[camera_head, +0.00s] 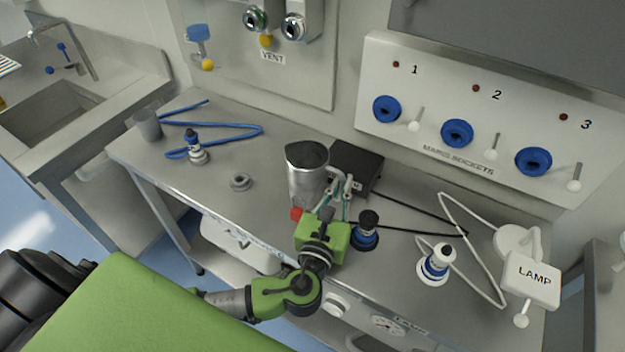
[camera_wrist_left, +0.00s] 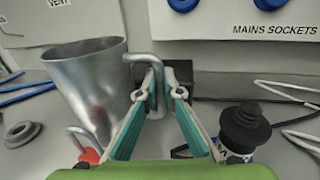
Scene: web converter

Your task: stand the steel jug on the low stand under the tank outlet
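The steel jug (camera_head: 306,175) stands upright on the bench, a grey tapered vessel with a dark open top. In the left wrist view the jug (camera_wrist_left: 92,82) is at the left, with its bent handle reaching right. My left gripper (camera_head: 346,188) is at the handle side of the jug. In the left wrist view its fingertips (camera_wrist_left: 160,88) are close together on either side of the handle and look shut on it. My right gripper is not in view. I cannot make out the low stand or tank outlet.
A red padlock (camera_wrist_left: 90,156) lies by the jug's base. A black box (camera_head: 357,165) is behind. A blue-and-black connector (camera_head: 367,232) stands close right of the gripper. Cables and a lamp plug (camera_head: 437,262) lie farther right. A grey ring (camera_head: 240,182) is left.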

